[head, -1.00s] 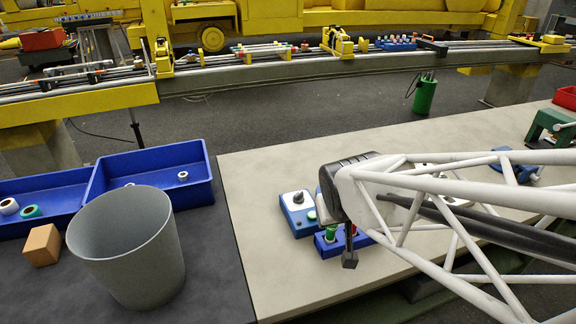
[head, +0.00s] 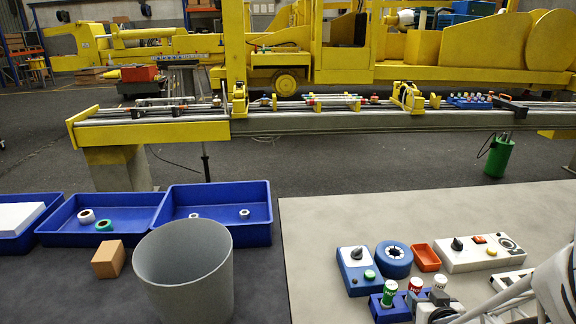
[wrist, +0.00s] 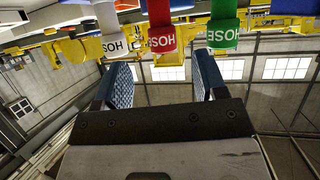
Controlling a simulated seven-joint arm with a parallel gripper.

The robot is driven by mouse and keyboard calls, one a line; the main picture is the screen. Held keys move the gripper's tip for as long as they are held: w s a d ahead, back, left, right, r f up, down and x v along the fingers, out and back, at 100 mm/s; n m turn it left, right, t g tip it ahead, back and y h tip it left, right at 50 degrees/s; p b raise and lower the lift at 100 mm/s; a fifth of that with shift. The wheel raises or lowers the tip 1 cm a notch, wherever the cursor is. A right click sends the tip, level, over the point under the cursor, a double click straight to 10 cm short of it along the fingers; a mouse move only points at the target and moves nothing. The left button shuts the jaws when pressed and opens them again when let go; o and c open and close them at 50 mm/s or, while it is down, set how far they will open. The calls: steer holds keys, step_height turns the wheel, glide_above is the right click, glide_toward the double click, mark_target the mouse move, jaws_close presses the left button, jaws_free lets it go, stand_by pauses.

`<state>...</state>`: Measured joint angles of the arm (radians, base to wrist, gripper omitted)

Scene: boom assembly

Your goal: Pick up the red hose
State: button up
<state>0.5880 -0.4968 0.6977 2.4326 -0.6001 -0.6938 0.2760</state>
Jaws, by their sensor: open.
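The red hose (head: 415,286) stands upright in a blue holder (head: 392,312) at the lower right of the head view, between a green hose (head: 389,295) and a white hose (head: 440,282). In the wrist view the red hose (wrist: 161,28) is at the top, roughly in line with the gap between my fingers. The white hose (wrist: 110,28) is left of it and the green hose (wrist: 223,26) right. My gripper (wrist: 164,78) is open, with nothing between its fingers. In the head view it is partly cut off beside the holder.
A blue control box (head: 356,270), a blue ring (head: 394,259), a small red tray (head: 426,257) and a white panel (head: 480,253) lie behind the holder. A grey bin (head: 182,270) stands on the dark table at left. The pale tabletop left of the holder is clear.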

mark_target(417, 291)
steer(key=shift+s+f+t, duration=0.15)
steer(key=shift+f+t, duration=0.15)
steer(key=shift+d, duration=0.1)
steer(key=shift+x, duration=1.25)
steer(key=shift+a+x, duration=0.1)
steer(key=shift+x, duration=1.2)
steer(key=shift+a+x, duration=0.15)
steer(key=shift+x, duration=1.15)
steer(key=shift+f, duration=0.2)
steer(key=c, duration=1.2)
steer(key=shift+r, duration=0.15)
steer(key=shift+r, duration=4.9)
